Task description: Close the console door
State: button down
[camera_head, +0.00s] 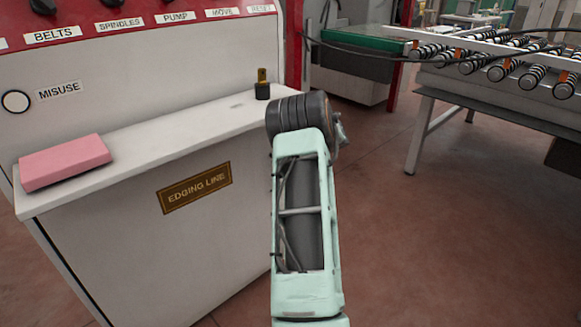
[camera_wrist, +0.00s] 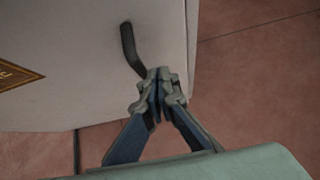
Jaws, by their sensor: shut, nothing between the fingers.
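The console (camera_head: 120,240) stands at the left of the head view, with a pale front panel and an "EDGING LINE" plate (camera_head: 194,188). In the wrist view the pale door panel (camera_wrist: 85,60) shows the plate's corner at its left. A dark curved door handle (camera_wrist: 129,48) is near its right edge. My gripper (camera_wrist: 159,76) is shut and empty, its fingertips at the lower end of the handle. I cannot tell whether they touch it. My arm covers the console's right end in the head view, and the gripper is hidden there. How far the door stands open is unclear.
A roller conveyor (camera_head: 490,65) on legs stands at the back right. The reddish floor (camera_head: 450,250) right of my arm is clear.

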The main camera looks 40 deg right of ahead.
jog(key=d+p+v, duration=0.2)
jog(key=v, duration=0.8)
jog(key=shift+d, duration=0.15)
